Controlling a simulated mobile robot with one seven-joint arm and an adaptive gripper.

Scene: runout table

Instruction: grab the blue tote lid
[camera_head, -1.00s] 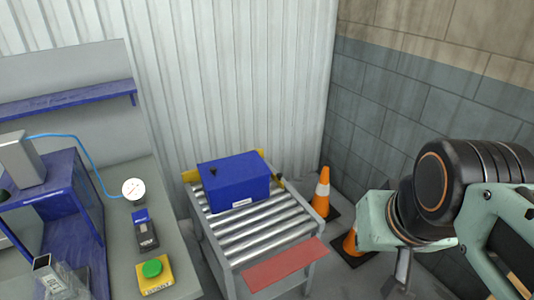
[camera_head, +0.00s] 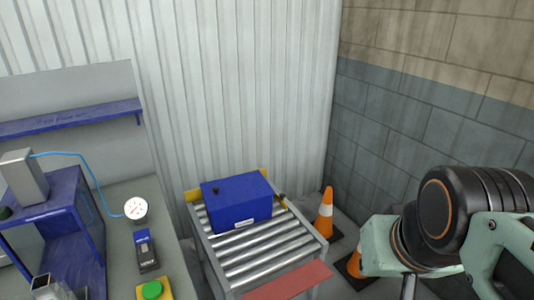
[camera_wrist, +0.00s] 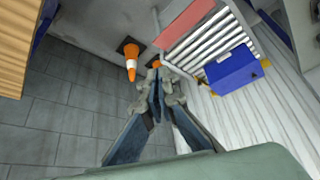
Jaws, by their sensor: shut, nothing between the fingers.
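The blue tote (camera_head: 240,203) stands on the roller table with its blue lid (camera_head: 236,185) on top. A small dark knob shows on the lid's left part. In the wrist view the tote (camera_wrist: 234,74) is at the upper right, with a white label on its side. My gripper (camera_wrist: 157,72) is shut and empty in the wrist view, well apart from the tote. In the head view my arm is at the right, and the fingertips are not clearly visible there.
The roller table (camera_head: 285,255) has bare rollers in front of the tote and a red strip (camera_head: 288,281) at its near end. Orange cones (camera_head: 325,215) stand right of it by the block wall. A workbench with a gauge (camera_head: 136,208) and a yellow-green button box (camera_head: 152,290) is at left.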

